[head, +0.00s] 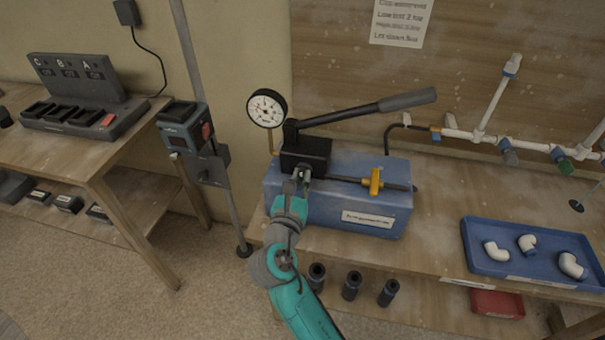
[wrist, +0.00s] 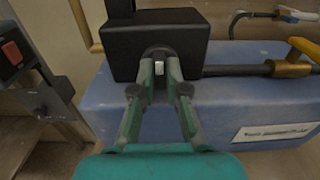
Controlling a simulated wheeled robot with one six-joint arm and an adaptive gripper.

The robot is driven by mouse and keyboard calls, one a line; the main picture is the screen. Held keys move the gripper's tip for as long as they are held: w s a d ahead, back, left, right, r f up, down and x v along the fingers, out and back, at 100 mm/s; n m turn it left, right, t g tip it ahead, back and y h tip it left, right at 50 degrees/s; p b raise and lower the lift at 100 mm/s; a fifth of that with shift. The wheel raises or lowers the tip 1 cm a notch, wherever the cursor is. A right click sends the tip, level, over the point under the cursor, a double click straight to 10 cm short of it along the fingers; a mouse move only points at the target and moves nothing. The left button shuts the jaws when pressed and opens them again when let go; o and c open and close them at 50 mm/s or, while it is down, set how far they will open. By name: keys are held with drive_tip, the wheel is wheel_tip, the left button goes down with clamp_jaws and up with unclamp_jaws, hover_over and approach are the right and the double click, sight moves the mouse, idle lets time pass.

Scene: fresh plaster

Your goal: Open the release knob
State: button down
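The release knob (wrist: 159,52) is a small dark round knob with a pale mark, on the front face of the black pump block (wrist: 183,40). The block sits on top of the blue tank (head: 340,219). My gripper (wrist: 159,70) points straight at the knob, with one green-grey fingertip on each side. The fingers lean inward and appear closed on the knob, covering its lower sides. In the head view my gripper (head: 301,184) is at the block's front, and the wrist and fingers hide the knob there.
A pump lever (head: 370,108) rises rightward above the block, and a gauge (head: 267,108) stands behind left. A yellow valve handle (head: 376,181) is right of the block. A blue tray (head: 480,269) of white elbows lies at right. Black fittings (head: 352,286) stand on the lower shelf.

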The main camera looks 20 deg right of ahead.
drive_tip(key=n, duration=0.8)
drive_tip(key=c, duration=1.1)
unclamp_jaws()
drive_tip(key=shift+v, duration=6)
